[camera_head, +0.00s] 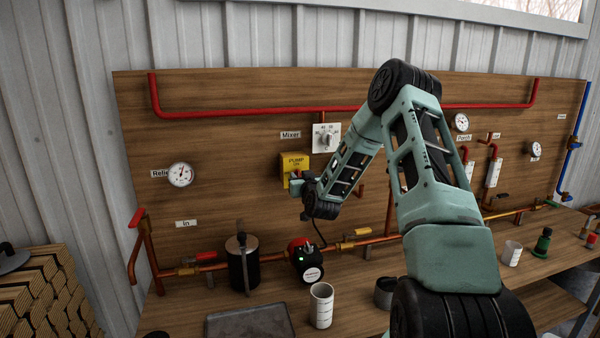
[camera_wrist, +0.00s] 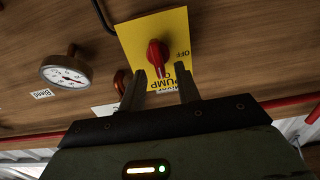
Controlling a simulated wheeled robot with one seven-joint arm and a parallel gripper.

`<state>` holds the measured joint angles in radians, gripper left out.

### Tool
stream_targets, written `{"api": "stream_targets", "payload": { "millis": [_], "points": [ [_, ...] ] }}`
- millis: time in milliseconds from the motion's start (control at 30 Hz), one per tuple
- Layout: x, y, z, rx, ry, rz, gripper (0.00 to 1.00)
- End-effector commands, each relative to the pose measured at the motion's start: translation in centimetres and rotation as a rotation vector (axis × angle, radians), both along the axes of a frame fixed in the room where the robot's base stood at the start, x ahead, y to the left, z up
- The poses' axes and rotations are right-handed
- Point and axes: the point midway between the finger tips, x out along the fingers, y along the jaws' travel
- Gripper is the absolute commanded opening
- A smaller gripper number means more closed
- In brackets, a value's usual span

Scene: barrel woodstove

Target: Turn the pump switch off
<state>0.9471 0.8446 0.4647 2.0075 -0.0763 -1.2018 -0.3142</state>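The pump switch is a red knob (camera_wrist: 157,55) on a yellow plate (camera_wrist: 184,26), which also shows in the head view (camera_head: 292,160) on the wooden panel. The wrist view shows the plate upside down, with "OFF" to the right of the knob and "PUMP" below it. The knob's narrow end points down in that view, toward the PUMP lettering. My gripper (camera_wrist: 160,70) is open, its fingers on either side of the knob's lower end; I cannot tell whether they touch it. In the head view my gripper (camera_head: 298,186) covers the plate's lower part and hides the knob.
A red and black pump (camera_head: 306,262) with a small green light sits below on the pipe. The Mixer dial (camera_head: 326,137) is just above right of the plate. A gauge (camera_head: 180,174) is left. A white cup (camera_head: 321,305) and tray (camera_head: 250,324) stand on the bench.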

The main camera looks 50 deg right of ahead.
Motion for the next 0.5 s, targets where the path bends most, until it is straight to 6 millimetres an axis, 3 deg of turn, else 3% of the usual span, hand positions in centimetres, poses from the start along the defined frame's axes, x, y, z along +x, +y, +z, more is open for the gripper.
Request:
{"api": "stream_targets", "payload": {
  "millis": [433, 500],
  "points": [
    [1.0, -0.59, -0.07, 0.0, 0.001, 0.001, 0.33],
    [0.99, -0.58, -0.07, 0.0, 0.001, 0.001, 0.16]
  ]
}}
